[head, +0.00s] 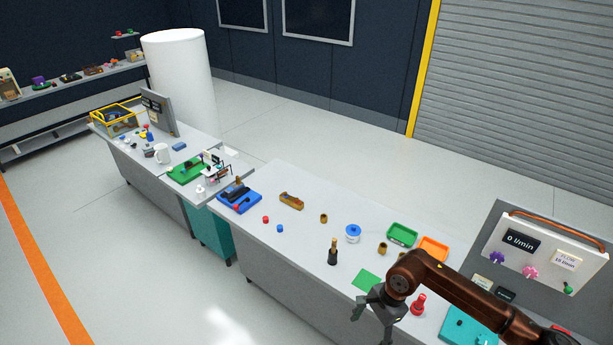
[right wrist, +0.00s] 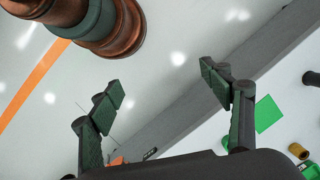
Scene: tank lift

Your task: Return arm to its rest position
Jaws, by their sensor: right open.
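My right arm comes in from the right in the head view, bent at its elbow, a brown-red arm with a dark gripper (head: 373,322). The gripper hangs pointing down around the front edge of the near workbench (head: 300,240), left of the red object on the bench. In the right wrist view my right gripper (right wrist: 163,92) has its two fingers wide apart with nothing between them. Pale floor and the grey bench side show behind the fingers.
A green square (head: 367,280) lies on the bench close to the gripper. A panel reading 0 l/min (head: 545,252) stands at right. Open floor lies in front.

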